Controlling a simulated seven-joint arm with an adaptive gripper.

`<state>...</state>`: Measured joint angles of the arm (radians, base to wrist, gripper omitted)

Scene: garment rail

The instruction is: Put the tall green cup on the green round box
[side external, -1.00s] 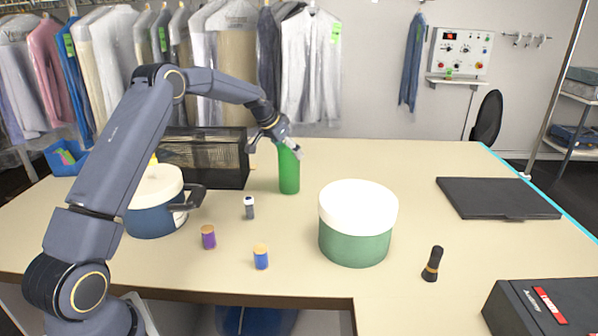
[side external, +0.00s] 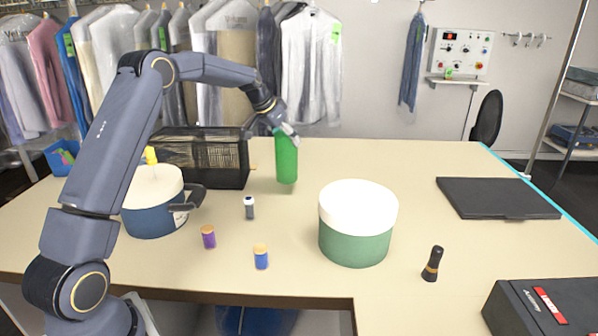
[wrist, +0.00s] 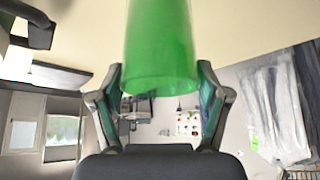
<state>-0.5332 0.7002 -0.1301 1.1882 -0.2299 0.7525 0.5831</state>
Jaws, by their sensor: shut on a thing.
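The tall green cup (side external: 286,162) is upright or nearly so behind the middle of the table. My gripper (side external: 284,133) is shut on its upper end. The cup appears a little above the tabletop. In the wrist view the cup (wrist: 161,50) fills the top middle, between the two fingers of my gripper (wrist: 160,88). The green round box (side external: 355,240), with a wide flat white lid (side external: 357,204), stands to the right and nearer the camera, apart from the cup. The lid's top is bare.
A blue pot (side external: 152,213) with a white lid stands at left, before a dark mesh box (side external: 205,160). Small bottles, purple (side external: 208,237), blue (side external: 261,257) and grey (side external: 249,208), stand left of the round box.

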